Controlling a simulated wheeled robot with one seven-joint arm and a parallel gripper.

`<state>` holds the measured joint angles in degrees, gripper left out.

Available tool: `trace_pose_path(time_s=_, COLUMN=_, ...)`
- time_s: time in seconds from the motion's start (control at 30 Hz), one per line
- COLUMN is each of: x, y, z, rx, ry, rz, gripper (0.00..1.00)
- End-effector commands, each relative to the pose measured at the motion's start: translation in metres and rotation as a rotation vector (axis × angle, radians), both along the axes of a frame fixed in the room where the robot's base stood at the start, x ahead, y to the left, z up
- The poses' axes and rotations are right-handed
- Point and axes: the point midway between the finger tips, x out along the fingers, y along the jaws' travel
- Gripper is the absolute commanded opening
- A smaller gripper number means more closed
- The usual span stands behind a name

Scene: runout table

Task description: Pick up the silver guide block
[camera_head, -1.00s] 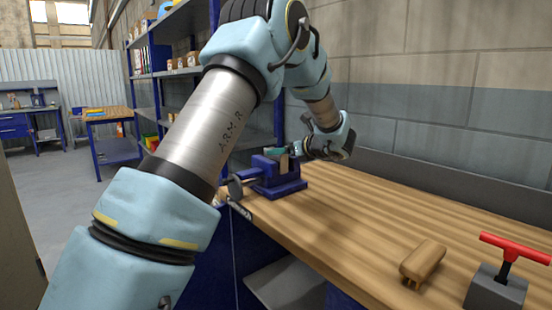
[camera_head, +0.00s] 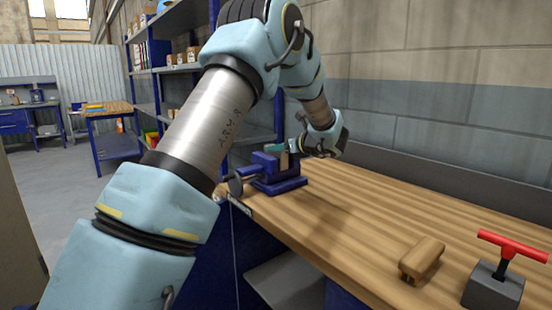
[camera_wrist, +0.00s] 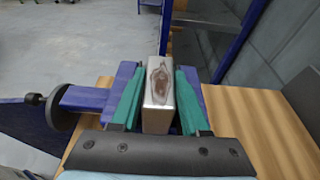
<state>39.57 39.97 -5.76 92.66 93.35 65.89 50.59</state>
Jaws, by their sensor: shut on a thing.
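The silver guide block (camera_wrist: 159,115) is a metallic block with a brownish patch on its top face. In the wrist view it stands between the two green fingers of my gripper (camera_wrist: 157,100), which are shut on it. A blue vise (camera_wrist: 78,98) lies around and below the block. In the head view my gripper (camera_head: 287,148) is at the vise (camera_head: 280,184), and the block is small and partly hidden there. I cannot tell whether the block is clear of the vise jaws.
The vise handle (camera_head: 236,186) sticks out at the table's left edge. A wooden brush-like block (camera_head: 422,259) and a grey block with a red T-handle (camera_head: 495,284) stand at the front right of the wooden table (camera_head: 345,230). The middle of the table is clear. A wall rises behind.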

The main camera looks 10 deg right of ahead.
Motion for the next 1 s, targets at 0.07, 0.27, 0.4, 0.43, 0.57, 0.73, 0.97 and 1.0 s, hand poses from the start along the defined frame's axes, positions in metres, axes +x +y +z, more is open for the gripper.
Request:
trace_pose_path(time_s=0.07, x=-0.0001, y=0.0002, z=0.0, rx=0.0, ry=0.0, rz=0.0, gripper=0.08)
trace_pose_path(time_s=0.27, x=-0.0002, y=0.0001, z=0.0, rx=0.0, ry=0.0, rz=0.001, gripper=0.0)
trace_pose_path(time_s=0.4, x=-0.0002, y=0.0001, z=0.0, rx=0.0, ry=0.0, rz=0.001, gripper=0.0)
trace_pose_path(time_s=0.43, x=-0.0002, y=0.0001, z=0.0, rx=0.0, ry=0.0, rz=0.001, gripper=0.0)
trace_pose_path(time_s=0.57, x=-0.0002, y=0.0001, z=0.0, rx=0.0, ry=0.0, rz=0.001, gripper=0.0)
trace_pose_path(time_s=0.73, x=-0.0002, y=0.0, z=-0.0001, rx=0.0, ry=0.0, rz=0.0, gripper=0.0)
trace_pose_path(time_s=0.97, x=-0.0002, y=0.0, z=-0.0001, rx=0.0, ry=0.0, rz=0.0, gripper=0.0)
trace_pose_path(time_s=1.0, x=-0.0002, y=0.0, z=-0.0001, rx=0.0, ry=0.0, rz=0.0, gripper=0.0)
